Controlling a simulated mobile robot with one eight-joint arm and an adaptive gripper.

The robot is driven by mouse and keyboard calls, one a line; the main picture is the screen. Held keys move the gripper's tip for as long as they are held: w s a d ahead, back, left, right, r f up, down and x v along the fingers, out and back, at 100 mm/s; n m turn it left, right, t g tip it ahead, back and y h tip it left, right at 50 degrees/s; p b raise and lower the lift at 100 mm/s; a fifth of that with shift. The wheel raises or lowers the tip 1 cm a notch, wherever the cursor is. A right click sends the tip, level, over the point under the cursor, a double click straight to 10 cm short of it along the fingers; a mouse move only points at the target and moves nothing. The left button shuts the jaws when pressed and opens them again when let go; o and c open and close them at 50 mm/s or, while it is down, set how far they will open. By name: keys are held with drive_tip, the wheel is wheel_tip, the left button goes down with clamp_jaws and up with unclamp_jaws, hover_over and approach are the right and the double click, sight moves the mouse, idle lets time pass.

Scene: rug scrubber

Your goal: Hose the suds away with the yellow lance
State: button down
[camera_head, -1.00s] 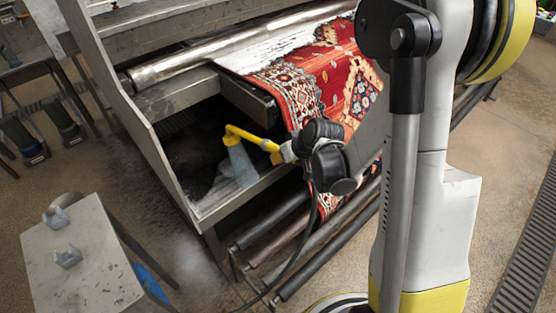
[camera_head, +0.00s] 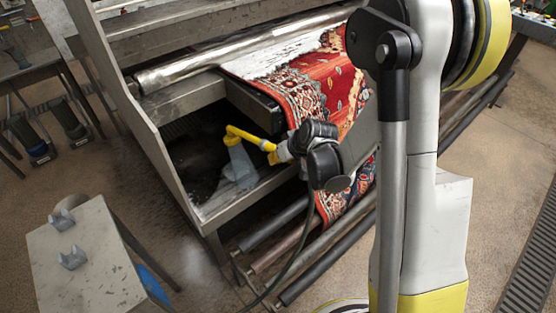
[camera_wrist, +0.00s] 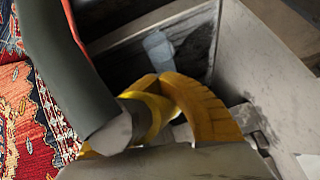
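The yellow lance (camera_head: 246,138) is in my gripper (camera_head: 284,152), its bent end pointing left and down over the open bay of the machine. A pale bluish spray (camera_head: 238,167) fans down from its tip into the dark bay, away from the rug. In the wrist view the lance (camera_wrist: 197,106) curves close to the camera, with the spray (camera_wrist: 158,48) beyond it. The fingers look closed around the lance's handle, though partly hidden. White suds (camera_head: 285,55) lie across the upper part of the red patterned rug (camera_head: 345,75), beside the metal roller.
A metal roller (camera_head: 215,60) spans the machine above the bay, whose steel side panel (camera_head: 135,115) stands left. Lower rollers (camera_head: 290,238) are at the front. A dark hose (camera_head: 293,262) trails to the floor. A small metal stand (camera_head: 90,265) is at lower left.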

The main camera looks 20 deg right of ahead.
sight(257, 140)
drive_tip(key=shift+w+a, duration=0.7)
drive_tip(key=shift+w, duration=0.95)
drive_tip(key=shift+w+a, duration=0.65)
drive_tip(key=shift+w, duration=0.95)
drive_tip(key=shift+w+a, duration=0.7)
drive_tip(key=shift+w, duration=0.95)
